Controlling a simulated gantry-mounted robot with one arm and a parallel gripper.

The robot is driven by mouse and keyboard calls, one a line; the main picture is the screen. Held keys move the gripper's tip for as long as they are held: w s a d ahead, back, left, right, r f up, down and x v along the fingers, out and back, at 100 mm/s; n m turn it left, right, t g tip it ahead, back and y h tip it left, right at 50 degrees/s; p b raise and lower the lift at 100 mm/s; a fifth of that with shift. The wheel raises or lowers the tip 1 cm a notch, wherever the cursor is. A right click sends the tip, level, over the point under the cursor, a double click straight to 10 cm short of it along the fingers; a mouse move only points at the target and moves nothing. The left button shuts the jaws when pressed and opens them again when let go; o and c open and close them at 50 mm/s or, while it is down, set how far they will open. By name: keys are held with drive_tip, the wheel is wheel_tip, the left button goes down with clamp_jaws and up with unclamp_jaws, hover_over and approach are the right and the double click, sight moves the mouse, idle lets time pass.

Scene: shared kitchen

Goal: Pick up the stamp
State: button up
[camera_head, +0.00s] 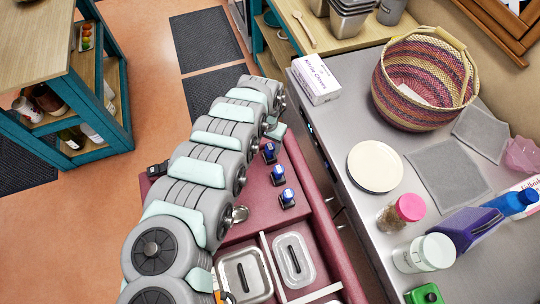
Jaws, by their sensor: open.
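Three small blue-topped items with dark bases, which look like stamps, stand apart in a row in an open maroon drawer (262,222). The far one (269,153), the middle one (278,173) and the near one (288,197) are all just right of my arm. A small dark item (155,170) shows at the drawer's left side, partly behind my arm; I cannot tell what it is. My grey and pale-green arm runs over the drawer from the bottom left to the top. I cannot make out my gripper's fingers. Nothing visible touches the three blue items.
Lidded metal containers (294,260) fill the drawer's front compartments. A shiny metal item (240,214) lies beside my arm. The counter at right holds a woven basket (395,106), a glove box (316,79), a plate (375,166) and jars (401,211). A shelf unit (118,130) stands at left.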

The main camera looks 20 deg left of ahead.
drive_tip(key=f, duration=0.2)
drive_tip(key=d+f, duration=0.1)
drive_tip(key=f, duration=0.1)
drive_tip(key=shift+w, duration=0.15)
drive_tip(key=shift+a+f, duration=0.1)
drive_tip(key=shift+f, duration=0.3)
drive_tip(key=shift+c, duration=0.6)
clamp_jaws()
